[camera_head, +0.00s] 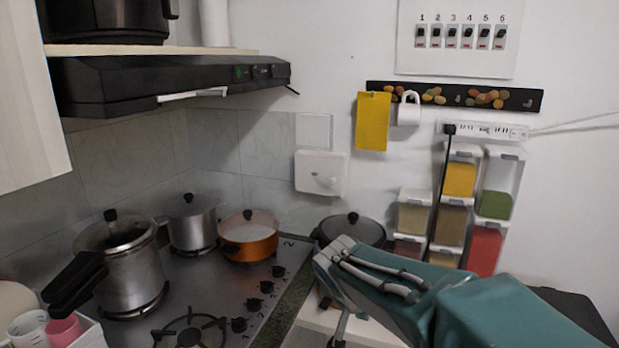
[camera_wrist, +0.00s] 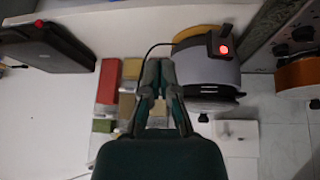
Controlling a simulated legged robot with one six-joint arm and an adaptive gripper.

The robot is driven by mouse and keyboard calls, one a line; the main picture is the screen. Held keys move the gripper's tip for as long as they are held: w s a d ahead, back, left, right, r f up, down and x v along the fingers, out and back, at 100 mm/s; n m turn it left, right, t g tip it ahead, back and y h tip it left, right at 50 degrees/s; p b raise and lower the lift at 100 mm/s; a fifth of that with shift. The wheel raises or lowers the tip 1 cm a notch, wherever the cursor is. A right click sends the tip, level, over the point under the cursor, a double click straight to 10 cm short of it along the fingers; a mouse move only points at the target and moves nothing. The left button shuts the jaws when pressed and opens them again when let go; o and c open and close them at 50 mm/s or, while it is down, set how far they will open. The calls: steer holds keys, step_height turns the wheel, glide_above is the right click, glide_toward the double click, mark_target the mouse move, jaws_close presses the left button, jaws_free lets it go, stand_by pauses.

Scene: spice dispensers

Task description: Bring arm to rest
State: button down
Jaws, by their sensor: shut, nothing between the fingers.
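My gripper (camera_wrist: 158,64) shows in the middle of the wrist view, its two dark fingers close together with nothing held. In the head view my teal arm stretches in from the lower right over the counter, and the fingertips cannot be made out there. The spice dispensers (camera_head: 460,180) hang on the wall behind the arm, with yellow, green, red and brownish contents.
A dark lidded pot (camera_head: 350,229) stands behind the arm. The stove holds a pressure cooker (camera_head: 130,265), a steel pot (camera_head: 190,222) and an orange pot (camera_head: 248,238). A range hood (camera_head: 170,80) juts out above.

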steer(key=s+d+n+y, duration=0.1)
steer(key=s+d+n, duration=0.1)
steer(key=s, duration=0.8)
steer(key=s+d+r+n+y, duration=0.1)
steer(key=s+d+n+y, duration=0.1)
steer(key=s, duration=0.9)
steer(key=shift+s+d+r+n+t, duration=0.2)
steer(key=shift+d+r+n+t, duration=0.1)
steer(key=shift+d+n+t, duration=0.15)
